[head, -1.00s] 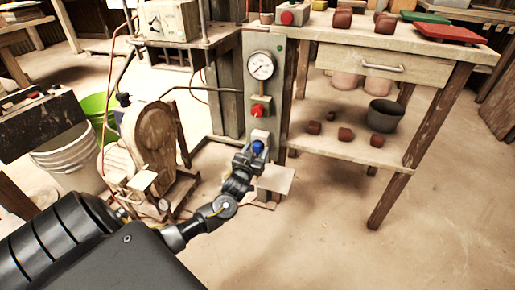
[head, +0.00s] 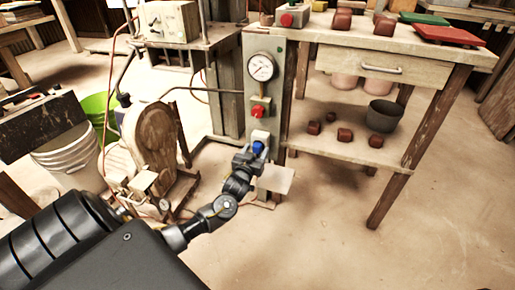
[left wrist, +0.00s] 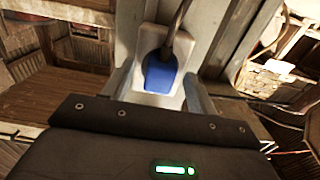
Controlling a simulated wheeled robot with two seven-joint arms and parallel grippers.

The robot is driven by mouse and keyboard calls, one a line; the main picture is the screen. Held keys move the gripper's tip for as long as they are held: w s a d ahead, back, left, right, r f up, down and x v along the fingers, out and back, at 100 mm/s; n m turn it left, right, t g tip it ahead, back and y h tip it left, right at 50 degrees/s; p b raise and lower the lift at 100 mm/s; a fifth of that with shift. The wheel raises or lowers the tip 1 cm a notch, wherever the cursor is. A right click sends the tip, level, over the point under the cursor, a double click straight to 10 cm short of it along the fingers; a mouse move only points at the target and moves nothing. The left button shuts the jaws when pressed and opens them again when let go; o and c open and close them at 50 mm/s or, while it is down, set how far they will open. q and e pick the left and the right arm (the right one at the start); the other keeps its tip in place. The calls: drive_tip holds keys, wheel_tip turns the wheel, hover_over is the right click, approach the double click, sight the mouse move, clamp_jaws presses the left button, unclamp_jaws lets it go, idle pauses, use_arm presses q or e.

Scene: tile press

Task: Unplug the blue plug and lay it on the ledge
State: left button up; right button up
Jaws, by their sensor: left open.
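The blue plug (head: 258,148) sits in a pale socket box low on the grey post (head: 253,75). It also shows in the left wrist view (left wrist: 160,75), with a dark cable rising from it. My left gripper (head: 251,155) is open at the plug. In the left wrist view its fingers stand to the left and right of the plug, and I cannot tell whether they touch it. The ledge (head: 276,180) is a small pale plate below and right of the plug, and its visible top is bare. My right gripper is not in view.
A wooden table (head: 440,75) with a lower shelf stands to the right. A wooden-cased machine (head: 155,140) and a white bucket (head: 70,160) are left. The floor at right front is clear.

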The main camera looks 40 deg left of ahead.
use_arm(q)
clamp_jaws()
idle(0.4)
drive_tip(key=shift+s+d, duration=0.1)
drive_tip(key=shift+p+v, duration=0.95)
drive_tip(key=shift+v, duration=0.2)
drive_tip(key=shift+p+v, duration=1.05)
drive_tip(key=shift+v, duration=0.65)
